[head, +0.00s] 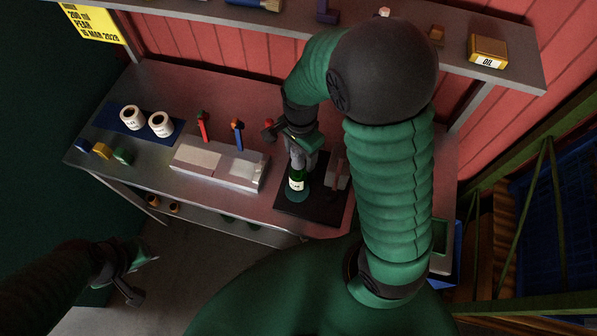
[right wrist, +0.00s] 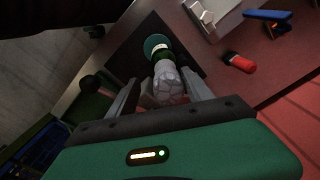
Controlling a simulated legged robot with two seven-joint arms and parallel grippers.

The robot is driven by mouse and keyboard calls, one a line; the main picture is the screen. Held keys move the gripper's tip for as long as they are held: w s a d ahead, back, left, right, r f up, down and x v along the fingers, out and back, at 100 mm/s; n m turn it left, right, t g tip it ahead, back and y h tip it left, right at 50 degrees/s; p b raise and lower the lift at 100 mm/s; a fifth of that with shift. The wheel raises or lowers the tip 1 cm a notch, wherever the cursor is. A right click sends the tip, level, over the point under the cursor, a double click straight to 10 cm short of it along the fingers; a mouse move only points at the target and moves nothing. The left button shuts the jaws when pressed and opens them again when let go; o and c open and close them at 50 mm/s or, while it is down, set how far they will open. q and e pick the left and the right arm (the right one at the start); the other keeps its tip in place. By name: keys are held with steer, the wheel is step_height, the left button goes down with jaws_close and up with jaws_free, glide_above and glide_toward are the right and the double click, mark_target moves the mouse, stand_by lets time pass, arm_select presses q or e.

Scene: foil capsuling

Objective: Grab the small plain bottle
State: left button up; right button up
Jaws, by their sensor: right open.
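A small dark green bottle (head: 296,182) with a white label stands on a green round base on a dark mat (head: 322,210) at the right of the bench. In the right wrist view, the labelled bottle (right wrist: 161,54) shows beyond a grey, crumpled-looking top part (right wrist: 168,82). My right gripper (head: 299,158) is above the bottle, its open fingers on either side of this grey top. I cannot tell whether they touch it. My left gripper (head: 143,276) is open and empty, low at the left, away from the bench.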

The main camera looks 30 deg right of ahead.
mark_target(298, 161)
steer(key=f, duration=0.2)
steer(key=shift+d+f, duration=0.2)
steer(key=shift+f, duration=0.2)
steer(key=shift+s+a+f, duration=0.1)
steer(key=shift+s+f, duration=0.05)
steer(key=shift+s, duration=0.05)
steer(key=shift+s+a, duration=0.15)
steer(key=shift+a, duration=0.4)
steer(key=c, duration=0.5)
steer(key=shift+w, duration=0.25)
steer(key=c, duration=0.5)
steer(key=shift+d, duration=0.15)
steer(key=shift+c, duration=1.1)
steer(key=shift+s+d, duration=0.2)
steer(key=shift+d, duration=0.05)
jaws_close()
steer(key=shift+w+a, duration=0.15)
